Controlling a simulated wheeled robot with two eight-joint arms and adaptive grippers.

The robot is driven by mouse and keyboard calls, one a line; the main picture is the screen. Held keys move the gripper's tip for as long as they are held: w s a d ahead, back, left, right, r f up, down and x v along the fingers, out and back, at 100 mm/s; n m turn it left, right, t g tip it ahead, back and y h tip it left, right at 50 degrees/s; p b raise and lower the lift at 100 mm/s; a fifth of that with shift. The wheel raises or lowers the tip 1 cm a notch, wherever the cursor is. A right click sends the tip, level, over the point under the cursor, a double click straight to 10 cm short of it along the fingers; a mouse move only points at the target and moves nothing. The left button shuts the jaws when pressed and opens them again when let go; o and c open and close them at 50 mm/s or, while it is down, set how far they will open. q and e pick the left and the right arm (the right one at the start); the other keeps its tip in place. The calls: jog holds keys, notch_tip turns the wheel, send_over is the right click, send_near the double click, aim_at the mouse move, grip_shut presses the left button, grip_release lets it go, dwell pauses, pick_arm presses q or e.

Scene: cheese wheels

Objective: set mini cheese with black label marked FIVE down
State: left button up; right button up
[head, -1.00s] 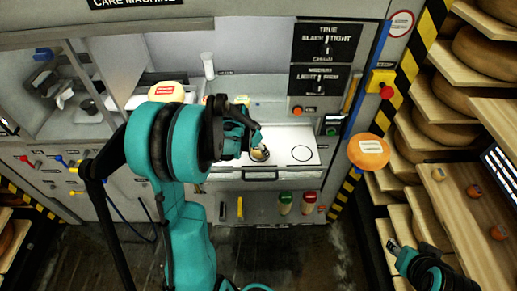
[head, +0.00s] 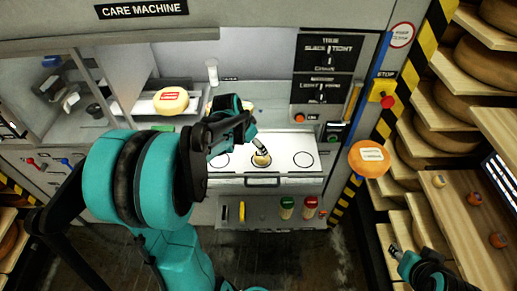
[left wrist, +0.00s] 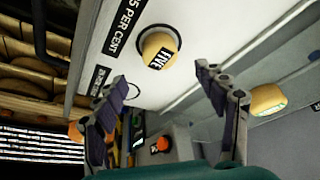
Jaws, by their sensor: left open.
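The mini cheese (head: 261,159) sits on the white panel (head: 283,178) of the machine, over its middle spot. In the left wrist view the same cheese (left wrist: 160,55) is round and yellow, with a black label reading FIVE facing the camera. My left gripper (head: 256,141) is just above and behind the cheese in the head view. In the left wrist view its two fingers (left wrist: 163,82) are spread wide with nothing between them, and the cheese lies beyond the tips. My right gripper (head: 397,252) is low at the right, far from the cheese; its jaws are too small to read.
Printed circles lie either side of the cheese; the right circle (head: 303,160) is empty. An orange cheese wheel (head: 369,158) is at the right by the striped post. A yellow wheel (head: 171,100) is at the back left. Shelves with several wheels line the right.

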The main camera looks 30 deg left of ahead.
pick_arm(q)
jog(key=s+d+r+n+t, duration=0.1)
jog(key=s+d+r, duration=0.1)
jog(key=s+d, duration=0.3)
jog(key=s+d+r+t, duration=0.1)
jog(key=s+d+r, duration=0.1)
jog(key=s+d, duration=0.3)
jog(key=s+d+r+n+y, duration=0.1)
jog(key=s+d+r, duration=0.1)
jog(key=s+d, duration=0.3)
jog(key=shift+d+r+n+t, duration=0.3)
jog(key=shift+d+r+t, duration=0.1)
jog(key=shift+d, duration=0.3)
jog(key=shift+s, duration=0.1)
notch_tip(320, 180, down, 12)
jog(key=b, duration=1.1)
jog(key=shift+r, duration=0.25)
